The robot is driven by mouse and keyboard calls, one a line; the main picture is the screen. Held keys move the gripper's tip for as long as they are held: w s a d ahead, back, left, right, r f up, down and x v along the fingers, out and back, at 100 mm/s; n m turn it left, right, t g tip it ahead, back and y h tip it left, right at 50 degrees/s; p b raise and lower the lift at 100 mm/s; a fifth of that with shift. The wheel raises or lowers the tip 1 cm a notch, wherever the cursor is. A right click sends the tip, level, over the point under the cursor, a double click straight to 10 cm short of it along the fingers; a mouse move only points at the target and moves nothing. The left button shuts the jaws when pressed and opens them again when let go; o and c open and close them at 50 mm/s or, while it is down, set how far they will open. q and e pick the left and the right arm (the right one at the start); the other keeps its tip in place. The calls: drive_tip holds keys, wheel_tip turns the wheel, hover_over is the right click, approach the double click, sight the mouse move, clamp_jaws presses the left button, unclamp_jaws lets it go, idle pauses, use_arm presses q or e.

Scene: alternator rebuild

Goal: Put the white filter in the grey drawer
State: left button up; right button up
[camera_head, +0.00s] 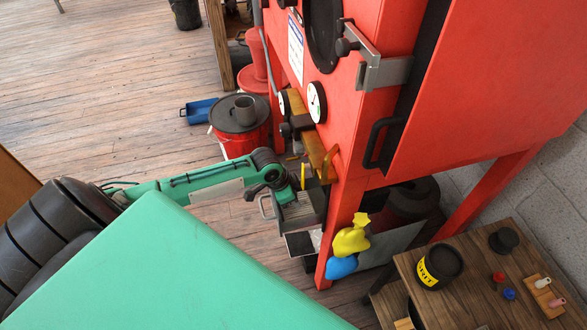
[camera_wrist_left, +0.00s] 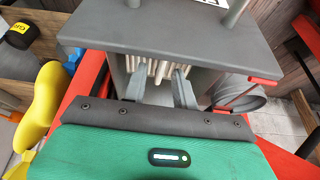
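A grey box-like unit, which may be the grey drawer (camera_head: 300,212), is at the red cabinet's lower left. In the left wrist view its flat grey top (camera_wrist_left: 110,32) overhangs an opening. White upright ribs, probably the white filter (camera_wrist_left: 152,68), show inside that opening, partly hidden by my fingers. My left gripper (camera_wrist_left: 160,82) points into the opening. Its two grey fingers stand apart, and no grip on the ribs is visible. In the head view my left arm reaches the grey unit from the left, and its fingertips are hidden. My right gripper is in neither view.
The red cabinet (camera_head: 372,125) stands beside the unit, with gauges and a black door handle (camera_head: 382,143). Yellow (camera_head: 351,238) and blue objects hang at its leg. A wooden table (camera_head: 480,300) is at lower right. A red bucket (camera_head: 240,140) stands behind my arm.

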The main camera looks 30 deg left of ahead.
use_arm(q)
drive_tip(key=shift+r, duration=0.1)
